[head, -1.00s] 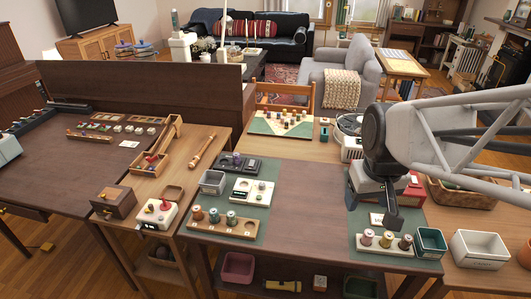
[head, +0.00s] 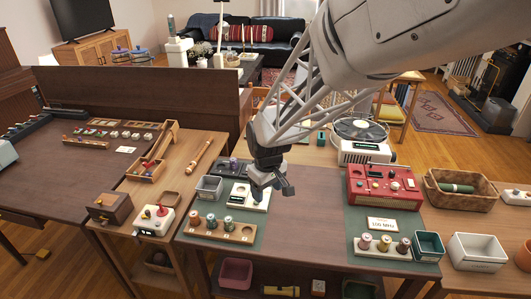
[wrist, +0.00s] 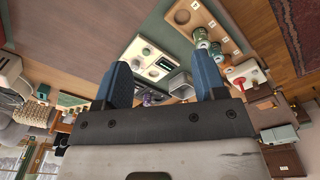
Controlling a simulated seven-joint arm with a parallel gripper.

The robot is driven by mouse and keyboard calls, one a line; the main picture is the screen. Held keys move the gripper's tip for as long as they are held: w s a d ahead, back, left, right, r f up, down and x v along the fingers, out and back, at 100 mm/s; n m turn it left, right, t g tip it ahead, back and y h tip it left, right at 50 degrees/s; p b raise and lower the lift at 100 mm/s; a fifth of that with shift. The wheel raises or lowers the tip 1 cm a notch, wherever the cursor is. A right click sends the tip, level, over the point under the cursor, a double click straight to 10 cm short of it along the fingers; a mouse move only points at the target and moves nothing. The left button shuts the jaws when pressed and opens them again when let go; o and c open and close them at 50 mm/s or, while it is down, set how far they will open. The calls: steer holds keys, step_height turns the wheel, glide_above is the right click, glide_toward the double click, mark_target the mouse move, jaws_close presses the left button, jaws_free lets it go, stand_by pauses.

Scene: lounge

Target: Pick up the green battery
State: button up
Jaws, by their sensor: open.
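A wooden rack (head: 243,238) at the front left of the green mat holds several small upright cylinders. The rightmost one looks green (head: 228,222) and is probably the green battery; its label is too small to read. Green-banded cylinders (wrist: 201,37) also show on the rack at the upper right of the wrist view. My gripper (head: 278,192) is above the mat, behind and to the right of the rack, over or near the white device. In the wrist view its blue fingers (wrist: 162,80) are apart, with nothing held between them.
A white device with a dark display (head: 246,194) and a grey bin (head: 209,188) stand behind the rack. A red radio (head: 383,187), another rack of cylinders (head: 384,250) and a teal bin (head: 428,246) are at right. The middle tabletop is clear.

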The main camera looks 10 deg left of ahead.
mark_target(228, 219)
steer(key=a+f+n, duration=0.1)
steer(key=a+f, duration=0.2)
steer(key=a, duration=0.1)
steer(key=a+f+n, duration=0.1)
steer(key=a+f, duration=0.3)
steer(key=a, duration=0.1)
steer(key=w+a+f+n, duration=0.1)
steer(key=a+f, duration=0.3)
steer(key=shift+w+a+g, duration=0.1)
steer(key=shift+a+g, duration=0.05)
steer(key=shift+g, duration=0.15)
steer(key=shift+f, duration=1.25)
steer(key=shift+f, duration=0.1)
steer(key=shift+f, duration=2.45)
steer(key=c, duration=1)
steer(key=shift+c, duration=0.2)
